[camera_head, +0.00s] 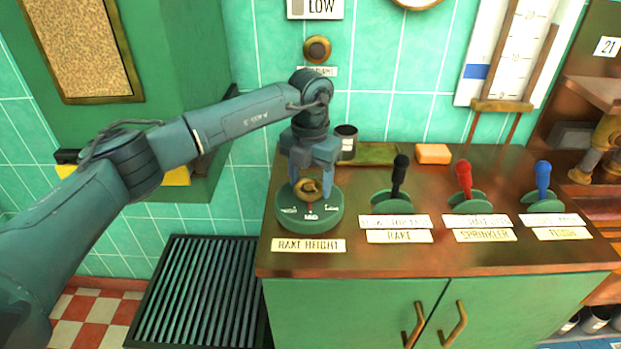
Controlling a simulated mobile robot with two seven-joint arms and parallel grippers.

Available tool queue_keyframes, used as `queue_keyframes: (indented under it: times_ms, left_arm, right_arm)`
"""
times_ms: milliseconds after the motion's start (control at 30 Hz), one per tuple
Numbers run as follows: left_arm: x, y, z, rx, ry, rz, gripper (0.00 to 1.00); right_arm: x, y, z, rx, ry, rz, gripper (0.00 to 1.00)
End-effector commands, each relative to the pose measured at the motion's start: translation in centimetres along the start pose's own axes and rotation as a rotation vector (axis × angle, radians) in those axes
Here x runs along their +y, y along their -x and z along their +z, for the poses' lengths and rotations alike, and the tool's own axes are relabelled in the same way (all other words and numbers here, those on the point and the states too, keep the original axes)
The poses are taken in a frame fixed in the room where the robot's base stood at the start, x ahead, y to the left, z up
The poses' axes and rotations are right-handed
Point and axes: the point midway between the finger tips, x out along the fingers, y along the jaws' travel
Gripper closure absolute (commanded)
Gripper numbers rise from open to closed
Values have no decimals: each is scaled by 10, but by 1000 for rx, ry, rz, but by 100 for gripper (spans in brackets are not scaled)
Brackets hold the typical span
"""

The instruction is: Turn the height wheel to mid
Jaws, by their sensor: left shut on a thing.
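The height wheel is a green round dial (308,221) on the brown counter, with a brass knob (307,190) at its centre. A plate reading RAKE HEIGHT (308,245) lies in front of it. MID is marked at the dial's front, with smaller marks to its left and right that are too small to read. A small red mark shows at the knob's front, close to MID. My left gripper (310,188) points down from above, with its blue fingers shut around the knob. The fingers hide the knob's sides. My right gripper is not in view.
To the right stand a black lever (399,175), a red lever (464,178) and a blue lever (543,178), with label plates in front. Behind are a dark cup (346,141), a green tray (376,154) and an orange block (433,154). A slatted grate (198,292) lies left of the counter.

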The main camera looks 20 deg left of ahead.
Motion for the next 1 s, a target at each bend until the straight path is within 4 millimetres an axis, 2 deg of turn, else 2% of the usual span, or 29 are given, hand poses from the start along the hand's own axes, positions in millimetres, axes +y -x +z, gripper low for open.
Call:
queue_keyframes:
  times_ms: [467, 500, 733, 1000]
  left_arm:
    - [0, 1, 0, -2, 13, 0, 64]
    - [1, 1, 0, -2, 13, 0, 38]
    - [0, 1, 0, -1, 12, 0, 19]
    - [0, 2, 0, -1, 11, 0, 19]
  right_arm:
    - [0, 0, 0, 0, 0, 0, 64]
    - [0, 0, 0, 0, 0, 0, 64]
    - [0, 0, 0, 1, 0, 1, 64]
    - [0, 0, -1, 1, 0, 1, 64]
